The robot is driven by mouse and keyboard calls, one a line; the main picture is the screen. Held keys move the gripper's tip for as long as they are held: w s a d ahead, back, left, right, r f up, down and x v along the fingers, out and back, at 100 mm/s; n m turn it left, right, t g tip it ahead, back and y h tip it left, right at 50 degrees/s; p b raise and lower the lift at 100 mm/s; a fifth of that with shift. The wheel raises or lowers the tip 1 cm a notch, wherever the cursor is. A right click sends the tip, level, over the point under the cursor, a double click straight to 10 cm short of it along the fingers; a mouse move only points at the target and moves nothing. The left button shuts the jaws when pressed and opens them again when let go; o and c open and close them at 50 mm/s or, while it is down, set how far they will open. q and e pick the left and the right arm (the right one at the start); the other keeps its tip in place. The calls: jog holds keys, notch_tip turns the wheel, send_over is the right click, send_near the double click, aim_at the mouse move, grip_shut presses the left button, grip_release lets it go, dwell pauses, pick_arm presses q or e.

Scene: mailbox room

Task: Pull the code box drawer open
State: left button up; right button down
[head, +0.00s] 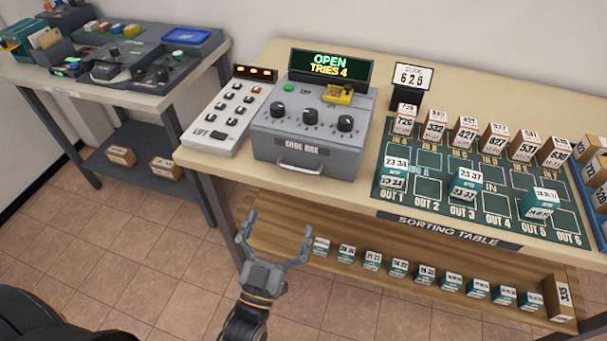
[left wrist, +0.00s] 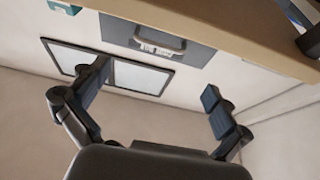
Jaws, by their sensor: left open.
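The grey code box (head: 262,144) stands on the sorting table, with three black knobs and a display reading "OPEN TRIES 4". Its front has a "CODE BOX" label and a silver drawer handle (head: 300,166); the drawer front looks flush with the box. My left gripper (head: 277,236) is open and empty, apart from the handle, below and in front of it. In the left wrist view the box front (left wrist: 120,30) and handle (left wrist: 172,42) show at the top, beyond the open fingers (left wrist: 155,80). My right gripper is not in view.
A white keypad (head: 226,115) stands left of the box. A code sign (head: 412,80) and a green sorting mat (head: 400,205) with small boxes are to the right. A lower shelf (head: 300,215) holds several small boxes. Another bench (head: 140,98) stands at left.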

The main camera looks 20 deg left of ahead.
aim_at(298, 169)
pick_arm(q)
jog(key=p+x, duration=0.1)
jog(key=x, duration=0.9)
jog(key=shift+w+d, duration=0.1)
jog(key=shift+p+x, duration=0.35)
jog(key=shift+x, duration=0.45)
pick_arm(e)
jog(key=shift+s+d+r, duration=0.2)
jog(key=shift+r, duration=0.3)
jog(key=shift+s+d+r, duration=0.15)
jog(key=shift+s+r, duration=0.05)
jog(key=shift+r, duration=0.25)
